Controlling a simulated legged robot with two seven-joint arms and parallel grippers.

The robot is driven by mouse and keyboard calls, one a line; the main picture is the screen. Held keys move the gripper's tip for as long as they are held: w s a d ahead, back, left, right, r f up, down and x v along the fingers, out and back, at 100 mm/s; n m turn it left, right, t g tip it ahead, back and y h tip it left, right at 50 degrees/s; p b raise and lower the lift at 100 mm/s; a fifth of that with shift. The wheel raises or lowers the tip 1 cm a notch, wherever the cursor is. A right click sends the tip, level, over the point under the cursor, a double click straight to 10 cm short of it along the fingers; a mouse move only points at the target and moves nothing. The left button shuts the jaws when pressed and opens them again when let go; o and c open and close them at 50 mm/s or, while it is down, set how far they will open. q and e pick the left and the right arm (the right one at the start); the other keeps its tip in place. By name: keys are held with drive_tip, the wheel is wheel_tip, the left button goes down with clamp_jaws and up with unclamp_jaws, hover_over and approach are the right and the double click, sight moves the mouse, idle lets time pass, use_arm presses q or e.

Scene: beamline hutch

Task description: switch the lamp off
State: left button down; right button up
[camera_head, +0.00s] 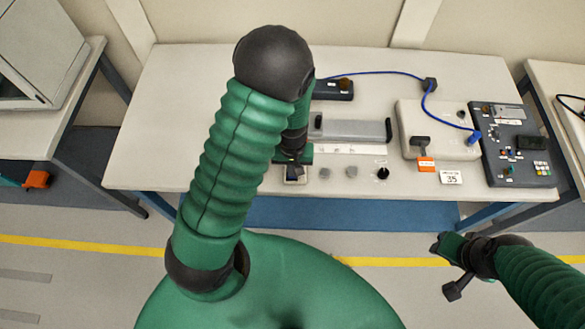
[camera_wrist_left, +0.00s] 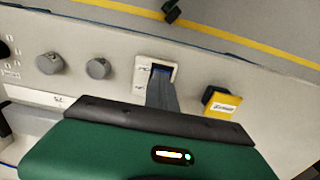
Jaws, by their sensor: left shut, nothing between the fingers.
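A small switch (camera_head: 296,179) with a pale frame sits at the front edge of the table panel. It also shows in the left wrist view (camera_wrist_left: 143,72) as a white-framed recess with small marks. My left gripper (camera_head: 293,160) is shut and empty, its dark fingers (camera_wrist_left: 162,92) reaching down at the switch and covering part of it. I cannot tell whether they touch it or which way it is set. No lamp can be made out for certain. My right gripper (camera_head: 440,246) is low at the right, in front of the table; its jaws are unclear.
Two grey knobs (camera_wrist_left: 98,68) sit beside the switch, and a yellow-labelled dark block (camera_wrist_left: 220,103) is on its other side. A beige box (camera_head: 410,120) with a blue cable (camera_head: 390,73) and a dark control panel (camera_head: 500,170) stand at the right. The table's left part (camera_head: 160,120) is clear.

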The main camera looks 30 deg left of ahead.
use_arm(q)
drive_tip(key=shift+f, duration=0.15)
wheel_tip(320, 180, up, 7)
drive_tip(key=p, duration=0.6)
drive_tip(key=shift+p, duration=0.4)
